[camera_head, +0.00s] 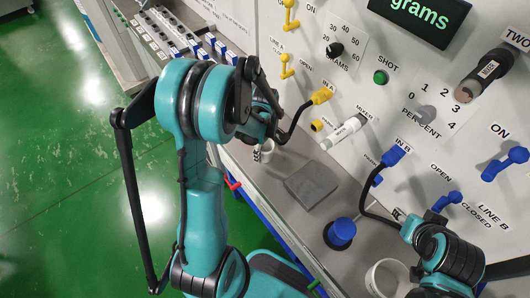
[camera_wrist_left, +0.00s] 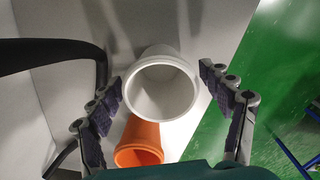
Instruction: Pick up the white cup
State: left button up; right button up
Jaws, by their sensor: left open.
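In the left wrist view a white cup (camera_wrist_left: 185,92) stands upright with its round mouth towards the camera and looks empty. My left gripper (camera_wrist_left: 160,78) is open, with one finger on each side of the cup; I see gaps on both sides. In the head view part of a white cup (camera_head: 266,150) shows beside my left wrist, and the arm hides much of that area. Another white cup (camera_head: 376,280) stands at the lower right, beside part of my right arm. The right gripper's fingers do not show.
A grey pad (camera_head: 311,185) and a blue knob (camera_head: 340,233) are on the shelf.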

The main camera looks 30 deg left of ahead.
pick_arm(q)
jog(key=c, duration=1.3)
jog(key=shift+s, duration=0.1)
jog(key=shift+r, duration=0.15)
